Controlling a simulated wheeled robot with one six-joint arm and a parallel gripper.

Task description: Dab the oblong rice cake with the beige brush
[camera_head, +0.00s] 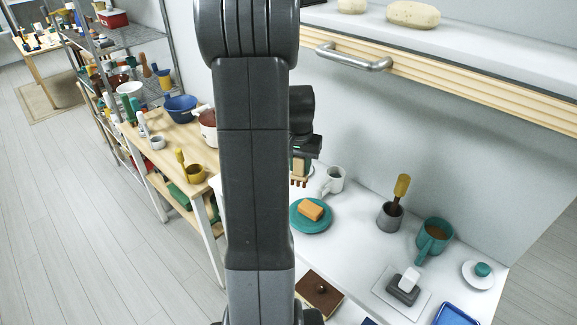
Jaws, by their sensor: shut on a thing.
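My gripper (304,148) is partly hidden behind my arm, above the white counter. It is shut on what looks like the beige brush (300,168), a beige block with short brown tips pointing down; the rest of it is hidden. An oblong, speckled, pale rice cake (413,14) lies on the white upper surface at the top right. A smaller rice cake (352,5) lies to its left, cut by the picture's top edge. My gripper is lower than both and to their left, well apart from them.
The upper surface has a wooden front with a metal handle (354,58). A cluttered wooden table stands left.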

